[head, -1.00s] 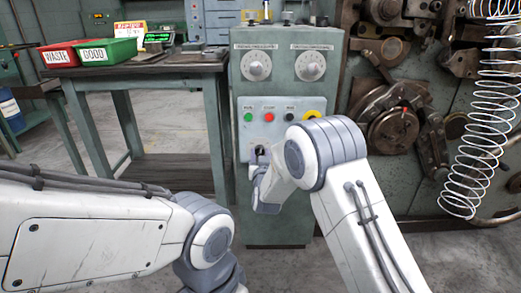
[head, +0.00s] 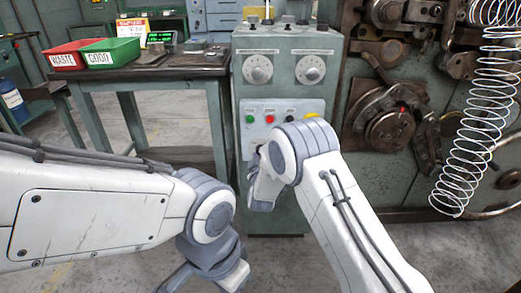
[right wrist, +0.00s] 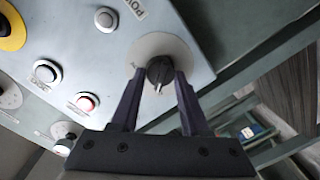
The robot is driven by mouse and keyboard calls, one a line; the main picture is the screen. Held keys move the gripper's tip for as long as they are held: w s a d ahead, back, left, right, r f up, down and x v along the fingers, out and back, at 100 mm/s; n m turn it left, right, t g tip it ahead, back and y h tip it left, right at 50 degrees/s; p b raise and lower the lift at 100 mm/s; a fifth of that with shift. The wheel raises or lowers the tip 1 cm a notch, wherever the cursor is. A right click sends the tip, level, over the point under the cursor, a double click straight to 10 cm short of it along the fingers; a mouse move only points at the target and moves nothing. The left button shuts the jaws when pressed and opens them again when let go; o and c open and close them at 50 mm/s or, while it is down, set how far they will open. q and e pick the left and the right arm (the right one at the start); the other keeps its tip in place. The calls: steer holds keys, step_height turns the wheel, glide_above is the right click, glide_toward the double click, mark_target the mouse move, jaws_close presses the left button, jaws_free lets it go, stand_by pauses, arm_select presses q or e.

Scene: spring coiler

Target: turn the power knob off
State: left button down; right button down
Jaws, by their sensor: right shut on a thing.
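The power knob (right wrist: 159,71) is a small black knob on a round pale plate, below a label that begins "PO" in the right wrist view. A light pointer mark on it faces my gripper's palm. My right gripper (right wrist: 160,82) has its two dark fingers on either side of the knob, shut on it. In the head view my right wrist hides the knob at the lower part of the control panel (head: 284,102). My left gripper (head: 205,277) hangs low at the bottom of the head view, away from the panel; its jaws are not clear.
The green control cabinet (head: 278,215) carries two dials, with green, red and black buttons below. A bench (head: 150,72) with red and green bins stands at left. Coiling machinery (head: 395,125) and a large spring (head: 470,150) are at right.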

steer(key=shift+n+p, duration=0.5)
steer(key=shift+n, duration=0.4)
steer(key=shift+c, duration=2)
jaws_free()
steer(key=s+p, duration=0.2)
steer(key=s, duration=0.8)
steer(key=shift+s+r, duration=0.25)
steer(key=shift+r, duration=0.15)
